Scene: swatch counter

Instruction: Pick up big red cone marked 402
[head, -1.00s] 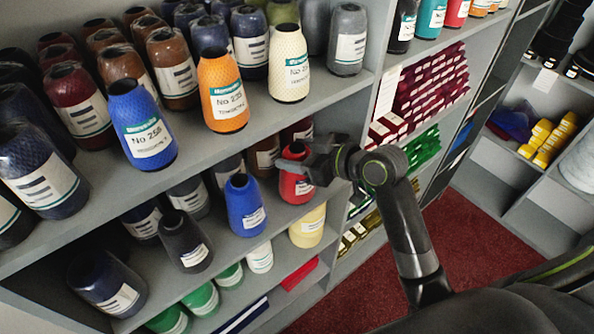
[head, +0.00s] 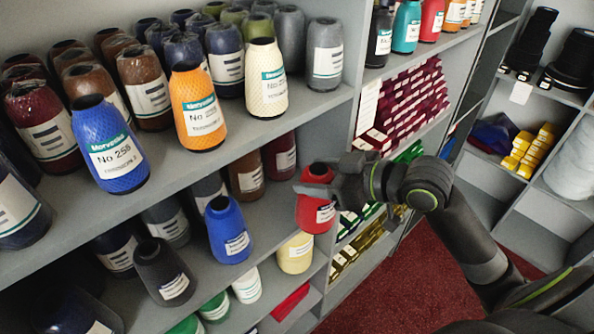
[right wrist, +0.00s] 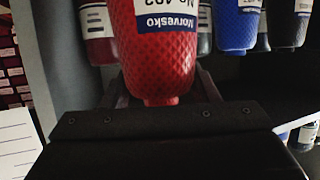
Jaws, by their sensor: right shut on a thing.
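The big red cone (head: 315,213) has a white label and stands out at the right end of the middle shelf. My right gripper (head: 316,187) is shut on it near its narrow top. In the right wrist view the red cone (right wrist: 155,60) appears upside down between the two fingers, its label reading Morvesko and a number like 402, partly cut off. In the head view the cone appears at the shelf's front edge; I cannot tell whether its base is clear of the shelf. My left gripper is not in view.
A blue cone (head: 228,232) and a black cone (head: 163,270) stand left of it on the same shelf. A cream-yellow cone (head: 295,254) is below. Orange (head: 198,105) and blue No 258 (head: 108,145) cones stand above. Red carpet (head: 425,285) is free at the right.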

